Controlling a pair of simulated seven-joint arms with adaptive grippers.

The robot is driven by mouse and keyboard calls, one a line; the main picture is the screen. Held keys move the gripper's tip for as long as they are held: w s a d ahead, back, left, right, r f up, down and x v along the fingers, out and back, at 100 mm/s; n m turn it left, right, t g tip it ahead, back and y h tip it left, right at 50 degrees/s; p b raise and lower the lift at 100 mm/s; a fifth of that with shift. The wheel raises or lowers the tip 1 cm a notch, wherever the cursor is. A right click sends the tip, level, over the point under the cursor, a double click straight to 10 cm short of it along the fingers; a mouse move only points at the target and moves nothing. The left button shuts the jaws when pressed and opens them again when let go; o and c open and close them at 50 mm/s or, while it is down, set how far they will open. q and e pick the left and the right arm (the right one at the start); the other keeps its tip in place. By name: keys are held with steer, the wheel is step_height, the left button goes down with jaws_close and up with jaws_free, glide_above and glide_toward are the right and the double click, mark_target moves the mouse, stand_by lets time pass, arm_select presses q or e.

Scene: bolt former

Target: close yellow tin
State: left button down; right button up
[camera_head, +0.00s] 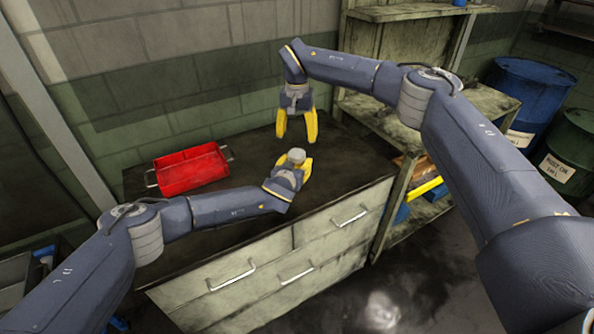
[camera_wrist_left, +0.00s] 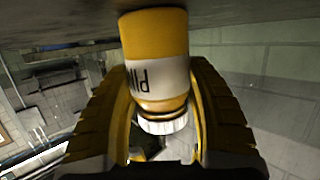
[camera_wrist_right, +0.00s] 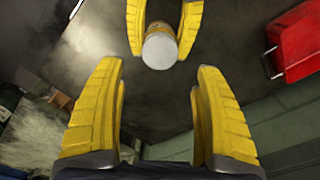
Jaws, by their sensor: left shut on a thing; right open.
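The yellow tin (camera_wrist_left: 157,28) has a pale label band with dark lettering and a white ribbed cap (camera_wrist_left: 165,123) on its end. My left gripper (camera_head: 294,163) is shut on the tin, one finger on each side, over the worktop. In the head view the tin's white cap (camera_head: 297,155) faces up. Whether the cap sits tight cannot be told. My right gripper (camera_head: 297,140) is open and empty, a little behind and above the tin. In the right wrist view the cap (camera_wrist_right: 160,49) lies ahead, between and beyond my open fingers (camera_wrist_right: 159,68), apart from them.
A red tray (camera_head: 190,170) with wire handles stands left on the dark worktop (camera_head: 240,158). The cabinet's drawers (camera_head: 245,265) face front. A shelf (camera_head: 385,120) stands close at the right, with blue (camera_head: 530,90) and green (camera_head: 570,150) barrels beyond. The worktop between tray and grippers is clear.

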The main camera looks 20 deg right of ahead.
mark_target(297, 153)
steer(key=shift+f, duration=0.1)
steer(key=shift+f, duration=3.95)
steer(key=shift+c, duration=0.2)
steer(key=c, duration=1.3)
steer(key=o, duration=1.3)
steer(key=shift+c, duration=0.2)
steer(key=shift+r, duration=2.3)
steer(key=shift+o, duration=0.4)
